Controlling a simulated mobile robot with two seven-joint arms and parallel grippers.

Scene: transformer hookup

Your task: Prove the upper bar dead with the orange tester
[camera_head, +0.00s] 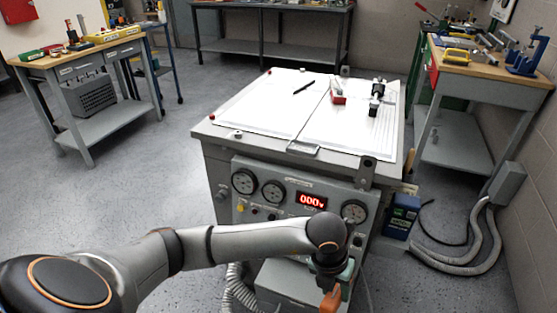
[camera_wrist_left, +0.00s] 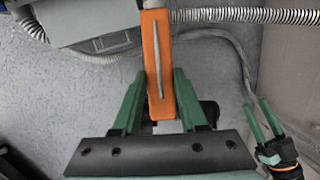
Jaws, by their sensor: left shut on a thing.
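My left gripper (camera_head: 330,284) is low in front of the grey cabinet's front panel (camera_head: 290,200). It is shut on the orange tester (camera_head: 330,301), whose lower part is cut off by the picture edge. In the left wrist view the tester (camera_wrist_left: 158,55) stands lengthwise between the green fingers (camera_wrist_left: 160,100), with a grey strip along its face. My right gripper (camera_wrist_left: 259,118) shows at the right of that view, its two green fingers apart with nothing between them. I cannot make out the upper bar in either view.
A white top (camera_head: 270,105) covers the cabinet and carries a pen and small devices. A blue box (camera_head: 402,215) stands at its right side. Grey conduits (camera_head: 470,255) run along the right floor. Workbenches stand left (camera_head: 90,55) and right (camera_head: 480,70). The left floor is clear.

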